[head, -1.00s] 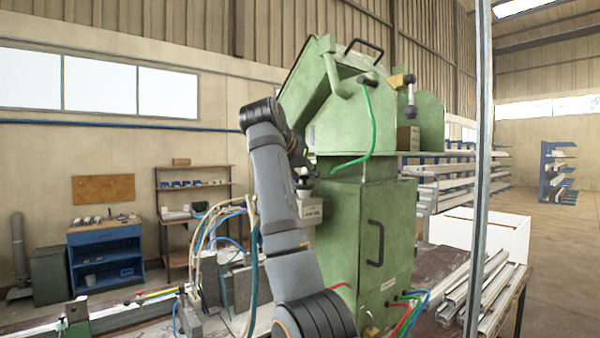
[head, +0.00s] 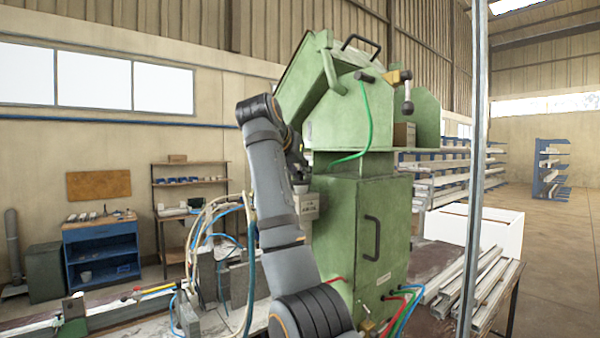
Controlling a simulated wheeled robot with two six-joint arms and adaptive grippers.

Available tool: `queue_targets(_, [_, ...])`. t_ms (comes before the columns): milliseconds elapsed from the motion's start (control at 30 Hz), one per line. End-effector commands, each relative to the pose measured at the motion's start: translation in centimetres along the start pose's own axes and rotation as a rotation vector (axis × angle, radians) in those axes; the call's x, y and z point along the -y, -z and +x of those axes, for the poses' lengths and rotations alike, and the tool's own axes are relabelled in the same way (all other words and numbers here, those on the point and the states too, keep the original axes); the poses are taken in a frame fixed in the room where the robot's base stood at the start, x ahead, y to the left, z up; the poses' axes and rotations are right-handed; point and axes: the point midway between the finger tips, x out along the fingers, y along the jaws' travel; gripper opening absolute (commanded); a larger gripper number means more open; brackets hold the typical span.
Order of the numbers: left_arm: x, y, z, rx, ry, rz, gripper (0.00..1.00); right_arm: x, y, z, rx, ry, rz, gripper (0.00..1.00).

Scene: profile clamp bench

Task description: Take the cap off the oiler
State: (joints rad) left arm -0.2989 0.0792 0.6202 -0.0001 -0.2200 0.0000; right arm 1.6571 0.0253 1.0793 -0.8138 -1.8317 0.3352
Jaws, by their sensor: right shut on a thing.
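My right gripper (head: 297,170) is small and dark at the left side of the green machine, partly hidden behind my right arm. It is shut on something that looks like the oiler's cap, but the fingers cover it. A small pale cup-like part (head: 301,188), which looks like the oiler, shows right below the gripper at the machine's side. I cannot tell whether cap and oiler are touching or apart. My left gripper is not in view.
The green machine (head: 360,225) stands close on the right of my arm, with a green hose (head: 369,120) and a black handle (head: 371,238). A grey labelled box (head: 308,207) is below the gripper. Metal profiles (head: 478,285) lie at the right. A metal post (head: 475,180) stands in front.

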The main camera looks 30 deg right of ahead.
Motion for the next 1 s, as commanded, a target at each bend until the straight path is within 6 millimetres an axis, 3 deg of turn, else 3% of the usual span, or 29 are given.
queue_targets(600, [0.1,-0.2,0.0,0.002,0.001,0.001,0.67,0.0,2.1,-1.2,-0.001,0.001,0.001,0.00])
queue_targets(1000, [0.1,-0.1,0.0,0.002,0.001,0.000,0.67,0.0,2.2,-1.3,-0.001,0.001,0.000,0.00])
